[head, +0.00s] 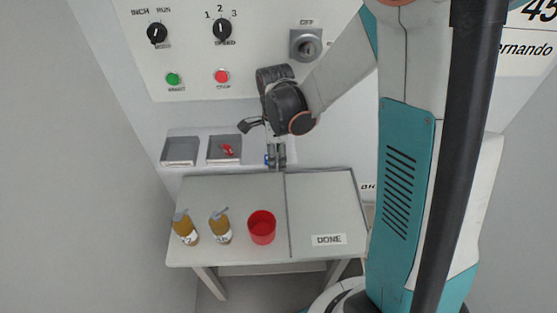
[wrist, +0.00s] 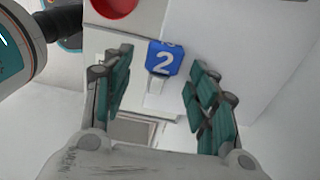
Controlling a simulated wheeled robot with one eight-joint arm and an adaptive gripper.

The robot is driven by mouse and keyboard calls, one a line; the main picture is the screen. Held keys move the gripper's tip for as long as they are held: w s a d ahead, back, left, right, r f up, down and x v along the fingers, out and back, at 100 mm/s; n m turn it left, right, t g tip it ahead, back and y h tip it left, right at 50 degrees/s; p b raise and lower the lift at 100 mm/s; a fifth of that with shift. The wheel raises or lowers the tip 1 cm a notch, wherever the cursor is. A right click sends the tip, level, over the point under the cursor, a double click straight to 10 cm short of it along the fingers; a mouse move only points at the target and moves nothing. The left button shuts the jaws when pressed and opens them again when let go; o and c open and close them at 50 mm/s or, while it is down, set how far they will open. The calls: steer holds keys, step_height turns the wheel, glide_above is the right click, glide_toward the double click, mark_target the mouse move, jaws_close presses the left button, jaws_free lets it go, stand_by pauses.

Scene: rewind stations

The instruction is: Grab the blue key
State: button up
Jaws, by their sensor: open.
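The blue key (wrist: 163,57) shows in the wrist view with a white 2 on its face, between and just beyond the fingers of my gripper (wrist: 162,95). In the head view, a bit of the blue key (head: 267,159) shows beside the fingertips, mostly hidden by them. My gripper (head: 276,156) points down over the right end of the grey shelf, with its fingers apart and nothing held between them. In the wrist view there is space on both sides of the key. I cannot tell how far the fingertips are from it in depth.
A red key (head: 227,149) lies in the second tray (head: 213,160); the left tray (head: 180,160) looks empty. Below, two brown bottles (head: 221,231) and a red cup (head: 262,233) stand on the table (head: 245,187). The control panel (head: 190,45) rises behind. The DONE side (head: 320,205) is clear.

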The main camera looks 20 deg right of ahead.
steer(key=c, duration=1.1)
